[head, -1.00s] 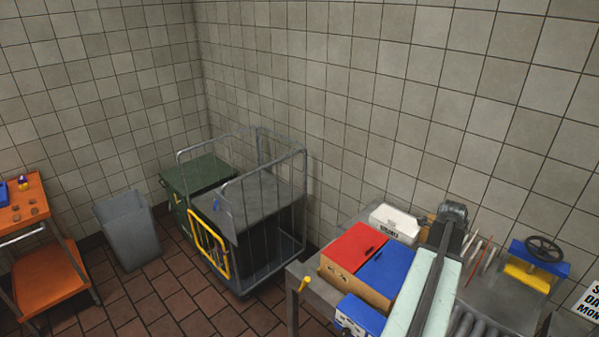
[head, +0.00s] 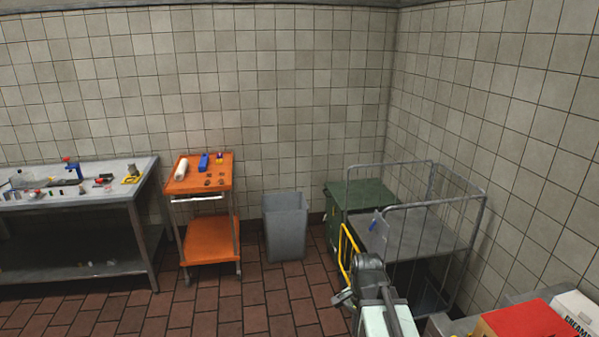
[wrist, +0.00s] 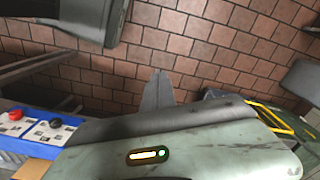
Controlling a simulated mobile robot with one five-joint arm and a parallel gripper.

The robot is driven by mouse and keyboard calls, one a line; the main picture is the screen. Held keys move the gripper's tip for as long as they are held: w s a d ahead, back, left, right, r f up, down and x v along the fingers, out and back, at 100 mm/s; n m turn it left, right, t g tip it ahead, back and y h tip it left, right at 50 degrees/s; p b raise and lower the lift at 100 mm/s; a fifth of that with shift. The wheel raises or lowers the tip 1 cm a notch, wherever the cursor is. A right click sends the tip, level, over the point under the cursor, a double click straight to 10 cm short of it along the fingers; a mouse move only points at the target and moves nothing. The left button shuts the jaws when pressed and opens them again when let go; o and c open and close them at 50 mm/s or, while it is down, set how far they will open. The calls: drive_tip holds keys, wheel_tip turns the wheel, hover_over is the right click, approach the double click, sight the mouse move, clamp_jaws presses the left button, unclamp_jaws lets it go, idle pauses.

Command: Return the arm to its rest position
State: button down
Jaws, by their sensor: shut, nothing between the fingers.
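My gripper (wrist: 158,82) shows in the wrist view as a narrow grey wedge beyond a pale green housing with a small light. Its fingers are together with nothing between them, above the brown tiled floor. In the head view my arm shows at the lower right, with a dark joint and a pale green link, in front of the wire cart (head: 470,245). I cannot make out the fingertips there. No object is held.
A red-topped box (head: 520,322) is on the right worktop. A blue control box (wrist: 30,130) lies left in the wrist view. A grey bin (head: 285,230), orange trolley (head: 208,240) and steel table (head: 80,200) stand further left. The floor (head: 240,315) between is clear.

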drive_tip(key=n, duration=0.3)
drive_tip(key=s+a+n, duration=0.1)
drive_tip(key=n, duration=0.3)
drive_tip(key=a+n, duration=0.1)
drive_tip(key=n, duration=0.3)
drive_tip(key=shift+s+f, duration=0.1)
drive_tip(key=shift+s, duration=0.3)
drive_tip(key=shift+d, duration=0.1)
